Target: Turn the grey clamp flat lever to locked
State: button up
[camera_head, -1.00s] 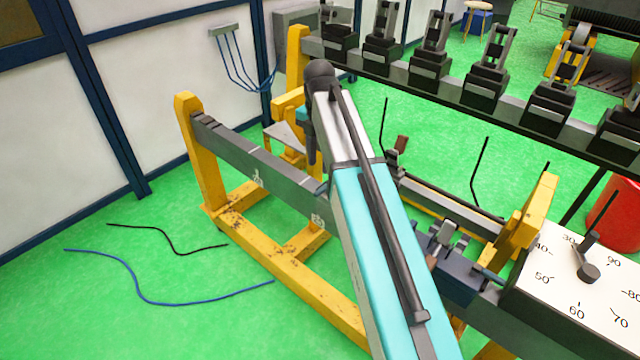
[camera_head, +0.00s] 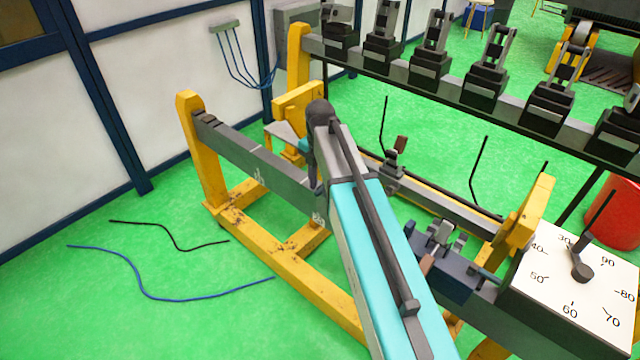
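Two small clamps show on the frame, and I cannot tell which is the named grey clamp. One clamp (camera_head: 442,234), with grey metal parts, sits on a dark blue block at the front beam, right of my arm. A brown handle (camera_head: 428,264) points toward the camera beside it. The other clamp (camera_head: 392,172) is dark, on the rear rail, with a brown handle (camera_head: 401,144) standing up. Flat levers and lock positions are too small to read. My turquoise and grey arm crosses the middle; my gripper is hidden, so its state does not show.
Yellow stands (camera_head: 205,150) carry the grey beams. A white dial plate (camera_head: 555,285) with a dark pointer is at right. A rack of several black fixtures (camera_head: 486,75) runs behind. A red bin (camera_head: 612,205) stands at far right. Cables (camera_head: 150,300) lie on the green floor at left.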

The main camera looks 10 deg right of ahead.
jog(key=shift+f, duration=0.2)
jog(key=shift+c, duration=0.2)
grip_shut()
